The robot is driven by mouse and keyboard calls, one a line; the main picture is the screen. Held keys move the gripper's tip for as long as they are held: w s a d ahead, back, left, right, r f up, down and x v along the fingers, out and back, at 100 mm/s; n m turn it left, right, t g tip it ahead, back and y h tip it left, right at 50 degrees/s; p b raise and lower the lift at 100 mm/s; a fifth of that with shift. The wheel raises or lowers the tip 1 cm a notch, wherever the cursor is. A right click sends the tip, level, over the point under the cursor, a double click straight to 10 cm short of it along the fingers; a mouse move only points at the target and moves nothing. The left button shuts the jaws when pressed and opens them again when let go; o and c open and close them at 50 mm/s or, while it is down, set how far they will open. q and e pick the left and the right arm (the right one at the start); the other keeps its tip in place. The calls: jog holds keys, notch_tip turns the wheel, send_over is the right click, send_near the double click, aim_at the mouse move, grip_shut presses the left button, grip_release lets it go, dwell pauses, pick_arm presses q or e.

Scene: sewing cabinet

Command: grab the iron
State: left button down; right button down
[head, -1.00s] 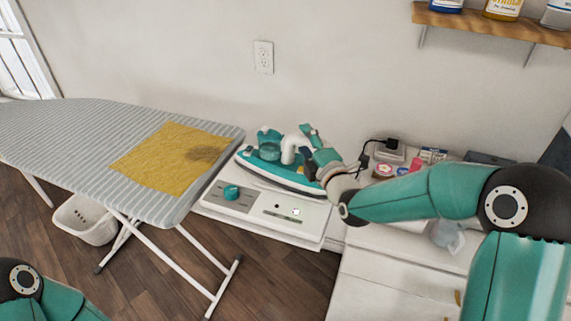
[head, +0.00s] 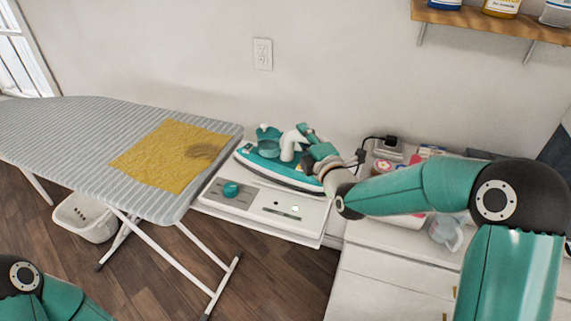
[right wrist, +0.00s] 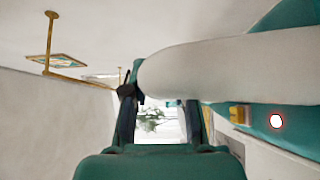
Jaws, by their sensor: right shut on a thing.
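The iron (head: 272,173) is teal and white and rests on the white station (head: 293,225) between the ironing board and the cabinet top. Its white handle is toward my right gripper, and it shows large and close in the right wrist view (right wrist: 235,62). My right gripper (head: 303,150) is at the rear of the iron, shut on its handle. In the right wrist view its fingers (right wrist: 160,118) reach to the handle's edge; the contact itself is partly hidden. My left gripper is out of view; only part of the left arm shows at the lower left.
The striped ironing board (head: 60,125) with a scorched yellow cloth (head: 160,160) stands left. A white basket (head: 85,218) is below it. Small items and a plugged cord (head: 388,146) lie on the cabinet top at right. A wooden shelf (head: 490,22) hangs above.

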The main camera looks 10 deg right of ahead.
jog(key=shift+r, duration=0.3)
